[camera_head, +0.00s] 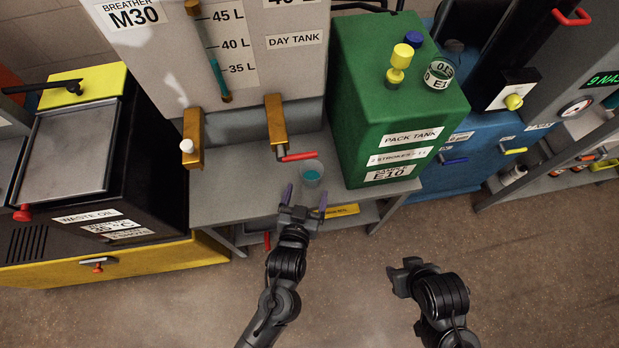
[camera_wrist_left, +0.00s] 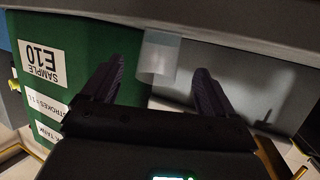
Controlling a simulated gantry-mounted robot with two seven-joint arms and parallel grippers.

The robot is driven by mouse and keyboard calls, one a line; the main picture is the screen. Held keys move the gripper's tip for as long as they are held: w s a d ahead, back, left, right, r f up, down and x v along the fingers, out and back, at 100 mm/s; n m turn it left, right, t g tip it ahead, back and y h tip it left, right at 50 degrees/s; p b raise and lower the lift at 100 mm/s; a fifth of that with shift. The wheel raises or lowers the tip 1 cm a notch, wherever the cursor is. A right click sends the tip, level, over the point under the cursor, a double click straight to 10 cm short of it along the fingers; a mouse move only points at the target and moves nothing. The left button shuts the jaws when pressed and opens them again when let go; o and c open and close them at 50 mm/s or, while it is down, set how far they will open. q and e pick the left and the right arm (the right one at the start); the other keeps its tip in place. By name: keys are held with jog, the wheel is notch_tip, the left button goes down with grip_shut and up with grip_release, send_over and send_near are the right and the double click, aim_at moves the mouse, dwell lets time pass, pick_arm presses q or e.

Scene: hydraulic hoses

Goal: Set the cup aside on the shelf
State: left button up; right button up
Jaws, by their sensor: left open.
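A small translucent cup (camera_head: 311,173) with blue-green inside stands on the grey shelf (camera_head: 232,196) under the day tank, near the red-handled valve. In the left wrist view the cup (camera_wrist_left: 157,57) shows beyond and between the fingertips, seemingly untouched. My left gripper (camera_head: 305,197) is open and empty at the shelf's front edge, its two dark fingers apart and pointing at the cup. My right gripper (camera_head: 404,277) is over the floor at the lower right, away from the cup; its jaws are not clear.
The day tank (camera_head: 275,75) rises behind the shelf with two brass valves, one with a red handle (camera_head: 299,156). The green pack tank (camera_head: 385,110) stands close right of the cup. A black and yellow waste oil unit (camera_head: 70,160) is at left. The shelf's left part is clear.

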pick_arm(q)
jog(key=s+a+r+g+y+p, duration=0.1)
jog(key=s+a+g+y, duration=0.1)
jog(key=s+a+g, duration=0.8)
jog(key=s+a, duration=0.8)
jog(key=a, duration=0.2)
jog(key=shift+s+a+r+g+y, duration=0.15)
jog(key=shift+a+g+y, duration=0.15)
jog(key=shift+y, duration=0.1)
